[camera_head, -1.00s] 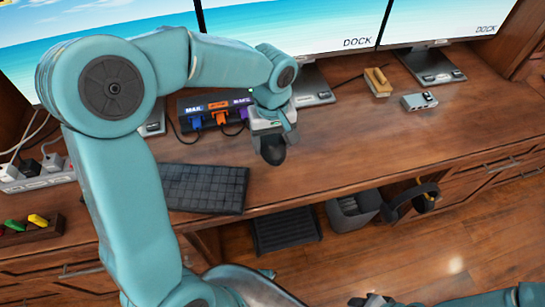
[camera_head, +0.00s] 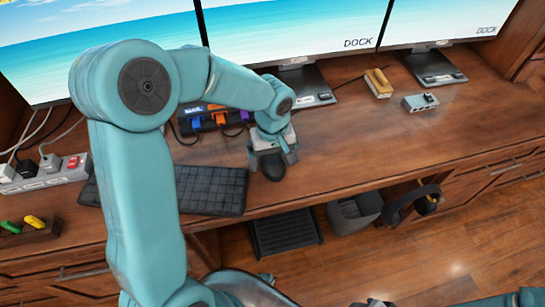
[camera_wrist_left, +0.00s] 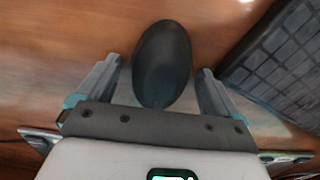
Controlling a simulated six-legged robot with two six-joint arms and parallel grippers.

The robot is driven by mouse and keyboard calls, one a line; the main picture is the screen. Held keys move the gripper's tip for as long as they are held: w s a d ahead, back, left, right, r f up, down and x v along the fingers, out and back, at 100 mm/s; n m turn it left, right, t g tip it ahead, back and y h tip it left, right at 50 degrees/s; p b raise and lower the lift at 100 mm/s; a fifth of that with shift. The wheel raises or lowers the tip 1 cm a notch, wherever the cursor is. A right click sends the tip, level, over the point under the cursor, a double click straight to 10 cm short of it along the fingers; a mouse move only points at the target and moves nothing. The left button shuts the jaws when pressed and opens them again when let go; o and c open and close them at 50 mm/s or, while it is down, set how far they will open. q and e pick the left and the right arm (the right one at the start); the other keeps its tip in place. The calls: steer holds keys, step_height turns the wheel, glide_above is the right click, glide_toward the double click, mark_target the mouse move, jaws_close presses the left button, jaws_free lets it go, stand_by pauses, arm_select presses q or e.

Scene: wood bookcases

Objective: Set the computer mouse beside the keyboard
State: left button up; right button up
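The dark computer mouse (camera_head: 273,168) is at the desk surface, just right of the keyboard (camera_head: 215,190), with a small gap between them. My left gripper (camera_head: 272,158) is over the mouse. In the left wrist view the mouse (camera_wrist_left: 162,62) lies between the two fingers, with a gap on each side, so the gripper is open. The keyboard (camera_wrist_left: 285,65) shows at the right there. My left arm hides part of the keyboard in the head view. Parts of my right arm show at the bottom right edge; its fingers cannot be made out.
A dock with coloured plugs (camera_head: 215,117) stands behind the keyboard. A power strip (camera_head: 45,175) is at the left, a wooden brush (camera_head: 378,83) and a grey hub (camera_head: 420,102) at the back right. The desk right of the mouse is clear; its front edge is near.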

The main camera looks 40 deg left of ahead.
mark_target(273, 158)
arm_select(q)
steer(key=shift+r, duration=0.1)
steer(key=shift+r+p, duration=0.25)
steer(key=shift+p, duration=0.05)
step_height(273, 158, up, 12)
steer(key=p, duration=0.1)
steer(key=shift+f, duration=0.15)
stand_by(0.5)
